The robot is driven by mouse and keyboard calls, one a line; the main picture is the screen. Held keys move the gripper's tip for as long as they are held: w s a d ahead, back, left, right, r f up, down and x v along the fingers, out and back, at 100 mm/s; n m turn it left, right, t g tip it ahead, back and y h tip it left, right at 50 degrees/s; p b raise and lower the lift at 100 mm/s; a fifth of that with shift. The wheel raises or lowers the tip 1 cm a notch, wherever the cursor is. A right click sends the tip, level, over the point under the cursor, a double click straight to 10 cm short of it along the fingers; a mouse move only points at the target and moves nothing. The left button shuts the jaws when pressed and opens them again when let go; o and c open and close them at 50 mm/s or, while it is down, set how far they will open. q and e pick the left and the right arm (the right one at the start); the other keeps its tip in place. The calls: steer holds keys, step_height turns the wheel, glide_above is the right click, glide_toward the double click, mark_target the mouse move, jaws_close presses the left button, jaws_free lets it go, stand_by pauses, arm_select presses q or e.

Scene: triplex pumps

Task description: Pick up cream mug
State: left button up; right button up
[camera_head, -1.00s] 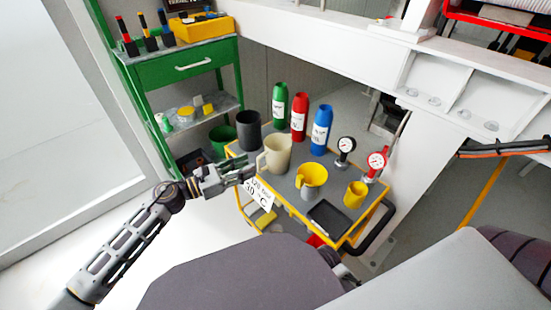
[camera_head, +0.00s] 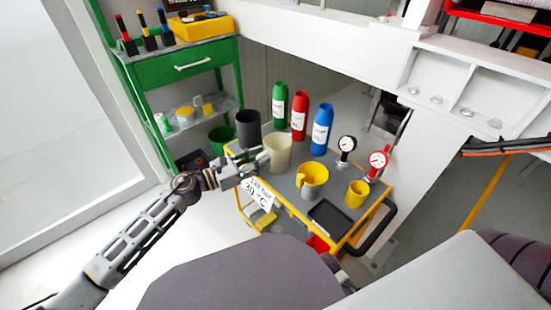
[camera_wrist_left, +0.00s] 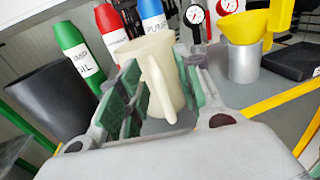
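The cream mug (camera_head: 279,153) stands upright on the grey top of the yellow-framed cart (camera_head: 293,183). In the head view my left gripper (camera_head: 257,161) is at the mug's left side and covers its handle. In the left wrist view the mug (camera_wrist_left: 138,50) is straight ahead, with its handle toward me. There the green-padded fingers of the left gripper (camera_wrist_left: 158,78) are apart, one on each side of the handle. I cannot tell whether the pads touch it. My right gripper does not show.
A dark grey cup (camera_head: 248,130) stands close behind-left of the mug. Green (camera_head: 280,106), red (camera_head: 299,116) and blue (camera_head: 321,130) bottles stand behind it. A yellow funnel (camera_head: 313,174), a yellow cup (camera_head: 355,194), gauges and a black tray (camera_head: 330,215) are to the right.

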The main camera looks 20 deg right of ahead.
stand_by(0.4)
arm_select(q)
jaws_close()
steer(key=shift+r, duration=0.1)
